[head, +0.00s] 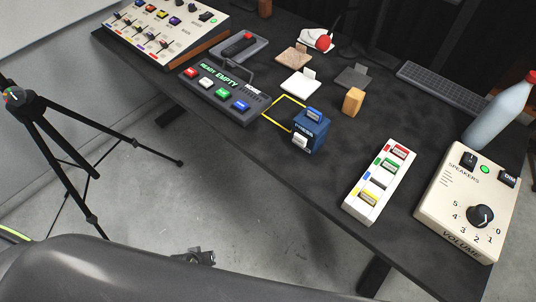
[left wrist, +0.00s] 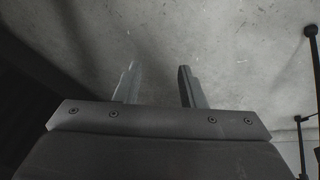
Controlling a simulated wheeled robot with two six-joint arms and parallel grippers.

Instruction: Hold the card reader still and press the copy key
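A dark console (head: 226,95) with a green "READY EMPTY" display and red, white, green and blue keys sits near the table's front edge; it looks like the card reader. A raised dark frame stands at its back. I cannot read which key is the copy key. A blue block (head: 310,137) with a white front key and lettering stands to its right, at a yellow outline (head: 283,113) on the table. In the left wrist view my left gripper (left wrist: 155,70) is open and empty, with bare floor beyond its fingers. It is away from the console. My right gripper is not in view.
A cream mixer panel (head: 165,27) stands at the back left. A white key strip (head: 380,182), a cream speaker box (head: 468,205) and a bottle (head: 498,113) stand at the right. Clipped tiles (head: 300,82) lie mid-table. A tripod (head: 45,125) stands on the floor at left.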

